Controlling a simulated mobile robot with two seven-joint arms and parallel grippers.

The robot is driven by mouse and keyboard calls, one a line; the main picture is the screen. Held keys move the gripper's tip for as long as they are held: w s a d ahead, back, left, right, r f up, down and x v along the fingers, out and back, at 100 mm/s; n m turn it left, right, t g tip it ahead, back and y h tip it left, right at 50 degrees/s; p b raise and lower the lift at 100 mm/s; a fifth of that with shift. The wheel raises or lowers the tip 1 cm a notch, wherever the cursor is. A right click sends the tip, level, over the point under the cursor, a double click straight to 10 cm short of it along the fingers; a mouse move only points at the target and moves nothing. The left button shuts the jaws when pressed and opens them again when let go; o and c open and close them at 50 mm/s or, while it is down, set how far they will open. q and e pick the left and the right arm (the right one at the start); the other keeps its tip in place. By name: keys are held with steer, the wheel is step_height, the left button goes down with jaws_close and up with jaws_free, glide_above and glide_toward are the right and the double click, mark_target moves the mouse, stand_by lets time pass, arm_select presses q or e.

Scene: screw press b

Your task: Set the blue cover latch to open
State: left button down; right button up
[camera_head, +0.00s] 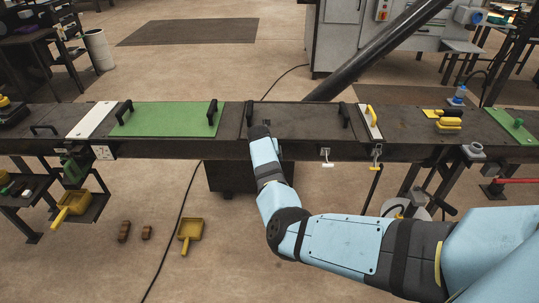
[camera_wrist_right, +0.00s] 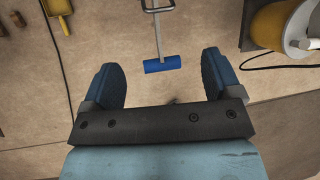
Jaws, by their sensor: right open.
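A blue cylindrical grip (camera_wrist_right: 163,64) on a thin metal bar, apparently the cover latch, shows in the right wrist view. My right gripper (camera_wrist_right: 160,58) is open, one blue finger on each side of the grip in the picture. Whether the fingers are level with it or touch it, I cannot tell. In the head view my right arm reaches the front edge of the bench; its fingers and the blue latch are not visible there. The dark cover (camera_head: 296,116) with two black handles lies on the bench beyond the arm. My left gripper is not in view.
The long dark bench (camera_head: 238,149) runs across the view. A green panel (camera_head: 165,119) lies left of the dark cover. A white fitting (camera_head: 327,157) hangs from the front edge, right of my arm. A yellow dustpan (camera_head: 190,231) lies on open floor.

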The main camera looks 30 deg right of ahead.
arm_select(q)
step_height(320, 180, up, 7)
steer(key=p, duration=0.7)
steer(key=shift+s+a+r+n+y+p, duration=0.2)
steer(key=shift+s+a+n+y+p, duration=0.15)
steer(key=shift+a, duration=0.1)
arm_select(e)
steer(key=v, duration=1)
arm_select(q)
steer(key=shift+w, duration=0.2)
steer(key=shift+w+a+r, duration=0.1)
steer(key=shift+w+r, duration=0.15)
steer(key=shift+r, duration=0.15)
